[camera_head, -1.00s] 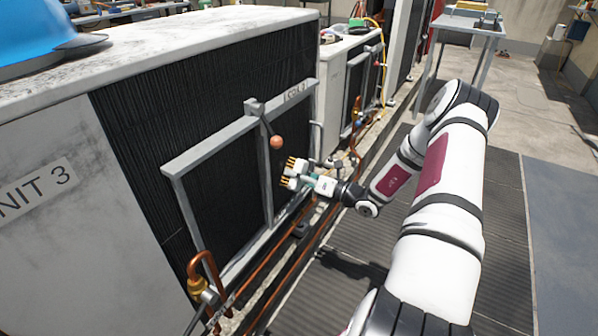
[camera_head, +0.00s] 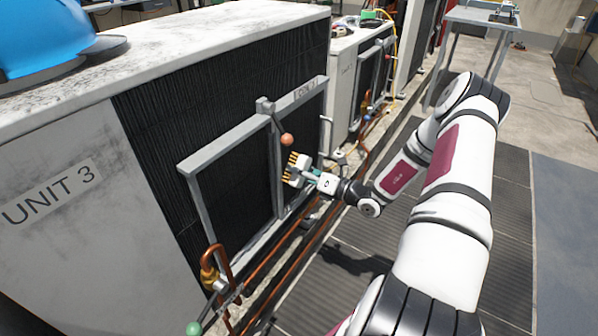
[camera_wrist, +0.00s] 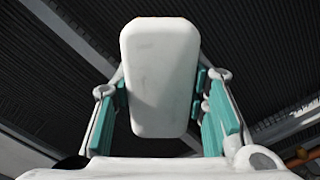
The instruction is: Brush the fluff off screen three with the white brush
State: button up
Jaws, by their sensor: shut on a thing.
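My gripper (camera_head: 316,178) is shut on the white brush (camera_head: 296,177), whose yellow bristles point left toward the screen. In the wrist view the white back of the brush (camera_wrist: 160,78) stands between the teal finger pads. The framed screen (camera_head: 236,183) is the dark mesh panel in a grey frame on the side of the unit marked UNIT 3. The brush is in front of its right part, near the middle post. I cannot tell whether the bristles touch the mesh. No fluff can be made out on the mesh.
A lever with an orange ball (camera_head: 287,139) sticks out from the frame's top bar, just above the brush. Copper pipes (camera_head: 213,262) and a green-knobbed valve (camera_head: 194,328) run along the unit's foot. A blue helmet (camera_head: 55,40) lies on top. Dark matting (camera_head: 400,255) is clear at right.

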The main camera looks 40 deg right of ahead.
jog(key=w+d+b, duration=0.2)
jog(key=d, duration=0.5)
jog(key=shift+w+d, duration=0.3)
jog(key=shift+w, duration=0.1)
dwell(0.3)
jog(key=shift+s, duration=0.15)
jog(key=shift+p+v, duration=0.9)
jog(key=shift+v, duration=2)
jog(key=shift+s, duration=0.15)
jog(key=shift+p+v, duration=0.35)
jog(key=shift+v, duration=1)
